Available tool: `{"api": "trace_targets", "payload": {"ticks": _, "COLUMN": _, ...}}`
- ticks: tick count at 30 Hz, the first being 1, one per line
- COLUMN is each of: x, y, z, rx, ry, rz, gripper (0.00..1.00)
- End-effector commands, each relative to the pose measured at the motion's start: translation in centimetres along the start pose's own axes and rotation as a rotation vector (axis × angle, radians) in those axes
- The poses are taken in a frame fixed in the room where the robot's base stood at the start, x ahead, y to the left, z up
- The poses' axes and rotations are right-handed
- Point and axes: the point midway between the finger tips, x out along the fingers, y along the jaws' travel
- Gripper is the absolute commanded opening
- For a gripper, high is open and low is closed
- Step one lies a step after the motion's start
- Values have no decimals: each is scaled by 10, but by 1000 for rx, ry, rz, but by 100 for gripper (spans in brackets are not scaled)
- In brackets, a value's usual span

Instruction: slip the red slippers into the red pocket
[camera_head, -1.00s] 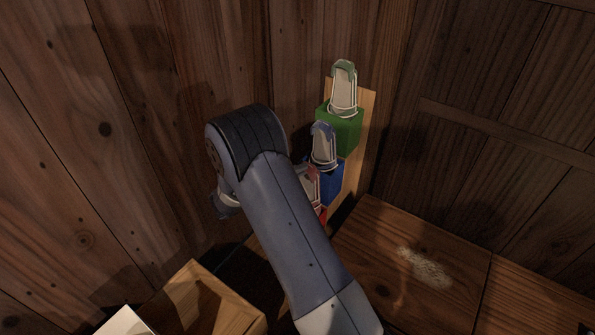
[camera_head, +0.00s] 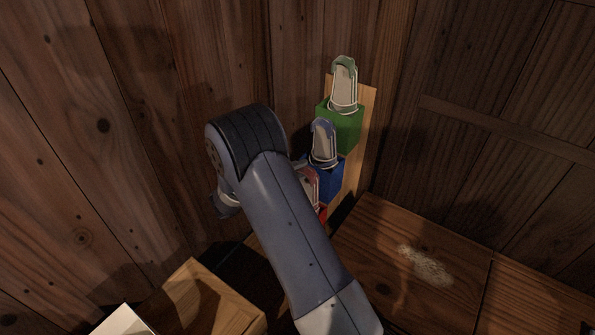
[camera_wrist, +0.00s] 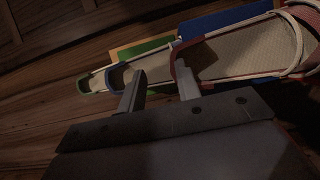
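The red slippers (camera_head: 309,184) stand upright at the red pocket (camera_head: 322,212), the lowest on the wall rack, partly hidden behind my arm. In the wrist view the red slippers (camera_wrist: 235,52) lie across the upper right, with a beige sole and red rim. How deep they sit in the pocket cannot be told. My gripper (camera_wrist: 159,88) is open, its two fingers apart with nothing seen between them. The right finger is close to the red slippers' free end; whether it touches cannot be told. In the head view my arm hides the fingers.
Above on the rack board (camera_head: 362,112), blue slippers (camera_head: 323,142) stand in a blue pocket (camera_head: 329,180) and green slippers (camera_head: 344,84) in a green pocket (camera_head: 341,131). Wood walls close in behind.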

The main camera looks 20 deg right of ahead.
Motion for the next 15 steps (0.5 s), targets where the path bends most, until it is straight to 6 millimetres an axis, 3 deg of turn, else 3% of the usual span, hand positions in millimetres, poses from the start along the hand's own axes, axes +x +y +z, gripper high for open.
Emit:
{"api": "trace_targets", "payload": {"ticks": 8, "x": -4, "y": 0, "z": 0, "rx": 0, "ry": 2, "rz": 0, "gripper": 31}}
{"api": "trace_targets", "payload": {"ticks": 15, "x": -44, "y": 2, "z": -1, "rx": 0, "ry": 5, "rz": 1, "gripper": 31}}
